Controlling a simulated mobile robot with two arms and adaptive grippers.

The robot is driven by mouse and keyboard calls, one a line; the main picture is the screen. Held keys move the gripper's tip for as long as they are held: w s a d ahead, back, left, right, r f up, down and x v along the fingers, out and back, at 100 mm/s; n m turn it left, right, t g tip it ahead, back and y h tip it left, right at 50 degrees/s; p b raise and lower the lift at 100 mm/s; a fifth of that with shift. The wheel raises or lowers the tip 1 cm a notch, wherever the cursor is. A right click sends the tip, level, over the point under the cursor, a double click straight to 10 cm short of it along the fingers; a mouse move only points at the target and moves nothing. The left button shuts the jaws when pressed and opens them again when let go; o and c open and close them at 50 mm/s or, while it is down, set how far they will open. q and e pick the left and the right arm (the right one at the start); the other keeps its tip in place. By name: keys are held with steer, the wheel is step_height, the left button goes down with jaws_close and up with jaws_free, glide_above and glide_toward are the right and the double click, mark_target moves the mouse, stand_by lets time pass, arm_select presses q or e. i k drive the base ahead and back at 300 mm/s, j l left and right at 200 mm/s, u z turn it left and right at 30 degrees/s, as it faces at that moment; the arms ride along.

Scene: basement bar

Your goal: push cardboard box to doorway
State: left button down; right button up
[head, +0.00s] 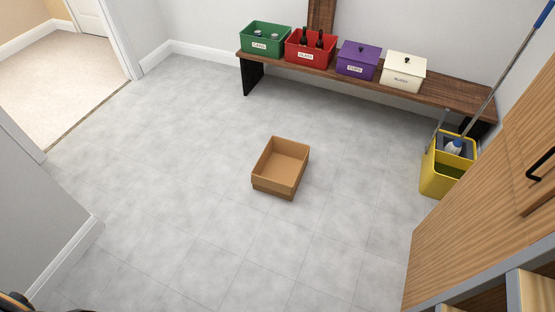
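An open cardboard box (269,184) sits upright on the grey tiled floor, near the middle of the head view. It looks empty and stands apart from everything around it. The doorway (88,110) is at the upper left, where the grey tile meets a beige floor beyond. A small dark piece at the bottom left corner may be part of my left arm, but no gripper fingers show. My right gripper is not in view.
A wooden bench (445,95) along the back wall holds green, red, purple and white bins. A yellow mop bucket (439,183) stands at right, beside a wooden cabinet (470,215). A grey wall end (45,215) juts in at left. Floor between box and doorway is clear.

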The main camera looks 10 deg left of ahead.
mark_target(279, 172)
steer(key=i+j+z, duration=0.2)
steer(key=z, duration=0.2)
steer(key=i+j+z, duration=0.2)
steer(key=z, duration=0.2)
steer(key=i+j+z, duration=0.1)
steer(key=j+z, duration=0.35)
